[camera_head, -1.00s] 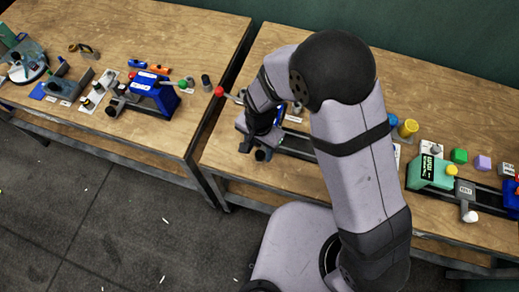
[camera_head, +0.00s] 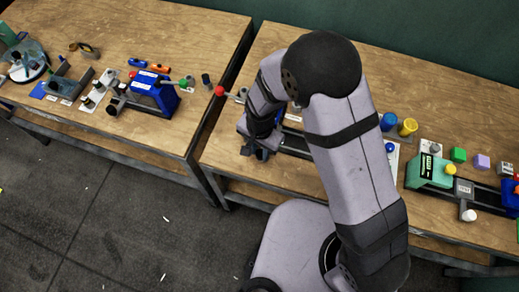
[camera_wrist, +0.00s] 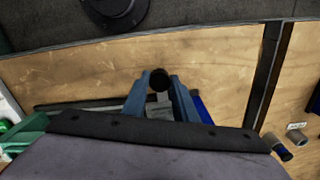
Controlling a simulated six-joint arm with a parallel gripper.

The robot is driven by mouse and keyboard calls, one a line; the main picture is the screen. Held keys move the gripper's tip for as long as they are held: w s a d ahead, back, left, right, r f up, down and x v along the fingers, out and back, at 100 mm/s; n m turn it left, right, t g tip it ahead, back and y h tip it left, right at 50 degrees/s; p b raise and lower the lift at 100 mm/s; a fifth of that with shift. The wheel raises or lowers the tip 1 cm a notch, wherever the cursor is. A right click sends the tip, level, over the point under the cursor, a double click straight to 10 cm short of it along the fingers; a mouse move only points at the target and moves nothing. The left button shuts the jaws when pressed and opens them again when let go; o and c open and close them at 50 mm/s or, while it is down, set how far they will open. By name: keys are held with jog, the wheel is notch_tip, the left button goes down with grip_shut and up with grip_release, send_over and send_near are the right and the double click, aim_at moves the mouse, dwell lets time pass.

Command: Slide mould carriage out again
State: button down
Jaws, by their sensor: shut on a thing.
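My gripper (camera_head: 262,152) is at the left end of the middle bench's press, near the front edge. In the wrist view its two blue-grey fingers (camera_wrist: 160,92) are closed around a round black knob (camera_wrist: 159,80). A grey block, apparently the mould carriage (camera_wrist: 135,105), shows beside the left finger. A dark rail (camera_wrist: 78,103) runs left from there; it also shows in the head view (camera_head: 297,145), partly behind my arm. A strip of blue, perhaps the press body (camera_wrist: 202,108), lies right of the fingers. My arm hides most of this press and carriage.
A lever with a red ball (camera_head: 219,91) sticks out left of my wrist. A green press (camera_head: 430,171) with a white-knobbed carriage (camera_head: 467,213) stands to the right. A blue press (camera_head: 153,92) stands on the left bench. Bare wood lies in front of my gripper.

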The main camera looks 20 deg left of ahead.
jog(key=d, duration=1.2)
jog(key=shift+w+a, duration=0.1)
jog(key=c, duration=1.4)
grip_release()
jog(key=shift+c, duration=0.2)
jog(key=shift+r, duration=0.15)
notch_tip(320, 180, up, 7)
jog(key=shift+b, duration=0.35)
